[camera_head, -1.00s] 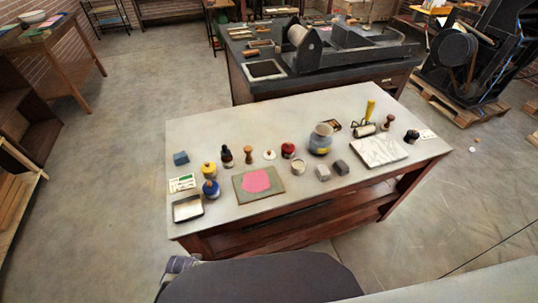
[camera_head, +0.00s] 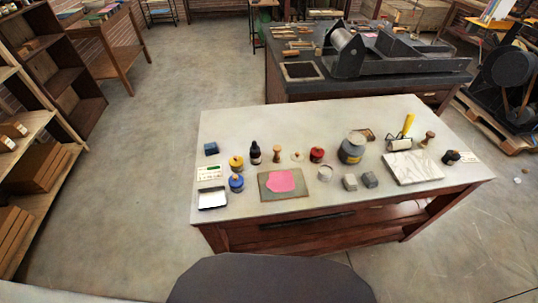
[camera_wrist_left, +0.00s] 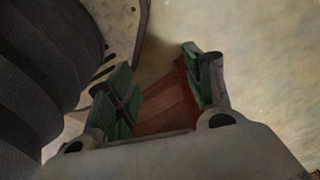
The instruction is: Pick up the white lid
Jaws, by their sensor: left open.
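The white lid (camera_head: 297,157) is a small pale disc lying on the light table top (camera_head: 330,118). It is between a wooden-handled stamp (camera_head: 277,154) on its left and a red jar (camera_head: 317,154) on its right. My left gripper (camera_wrist_left: 160,70) shows only in the left wrist view. Its green-padded fingers are apart, with no object seen between them. The lid is not in that view, and neither gripper shows in the head view, so their distance from the lid cannot be told.
Near the lid stand a dark bottle (camera_head: 255,153), a board with a pink patch (camera_head: 283,184), a pale tin (camera_head: 325,173) and a large grey-blue jar (camera_head: 352,148). A marble slab (camera_head: 412,167) lies at the right. The table's back left is clear.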

